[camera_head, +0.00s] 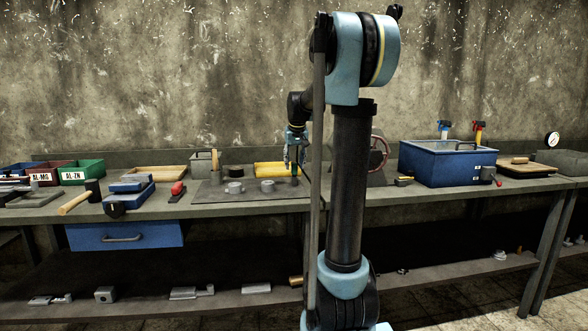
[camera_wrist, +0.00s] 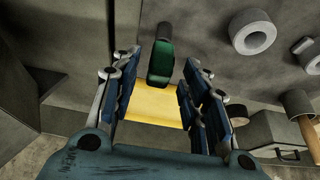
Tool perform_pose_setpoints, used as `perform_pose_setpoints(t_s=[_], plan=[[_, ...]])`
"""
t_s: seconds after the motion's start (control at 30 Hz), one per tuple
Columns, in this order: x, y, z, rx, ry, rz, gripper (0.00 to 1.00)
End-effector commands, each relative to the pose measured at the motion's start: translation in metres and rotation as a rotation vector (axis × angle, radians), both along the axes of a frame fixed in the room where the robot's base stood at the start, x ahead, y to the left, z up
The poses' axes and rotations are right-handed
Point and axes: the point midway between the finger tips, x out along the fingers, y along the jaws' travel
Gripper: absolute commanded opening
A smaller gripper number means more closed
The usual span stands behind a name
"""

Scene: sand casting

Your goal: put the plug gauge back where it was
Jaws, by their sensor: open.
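The plug gauge appears to be the dark green piece (camera_wrist: 160,62) in the wrist view, with a darker end. It lies between the fingertips of my gripper (camera_wrist: 172,72), with gaps visible beside it, so the fingers are open and not closed on it. In the head view my gripper (camera_head: 295,148) points down over the bench, and a dark upright piece (camera_head: 294,171) shows just below it. Whether the gauge's lower end touches the grey surface is hard to tell. A yellow piece (camera_wrist: 152,103) lies behind the gauge in the wrist view.
Metal rings (camera_head: 235,187) stand on the grey plate (camera_head: 215,200) left of my gripper; one ring (camera_wrist: 252,32) shows in the wrist view. A hammer (camera_head: 82,197) and red-handled tool (camera_head: 177,190) lie further left. A blue box (camera_head: 440,165) stands right.

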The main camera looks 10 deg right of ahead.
Motion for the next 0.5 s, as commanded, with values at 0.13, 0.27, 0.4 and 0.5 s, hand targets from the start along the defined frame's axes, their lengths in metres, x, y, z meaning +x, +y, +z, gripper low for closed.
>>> perform_pose_setpoints(t_s=[0.13, 0.27, 0.4, 0.5], plan=[[-0.012, 0.000, 0.028, 0.000, 0.000, 0.000, 0.41], [-0.021, 0.000, 0.050, 0.000, 0.000, 0.000, 0.41], [-0.029, 0.001, 0.069, 0.000, 0.000, 0.000, 0.41], [-0.033, 0.001, 0.078, 0.000, 0.000, 0.000, 0.41]])
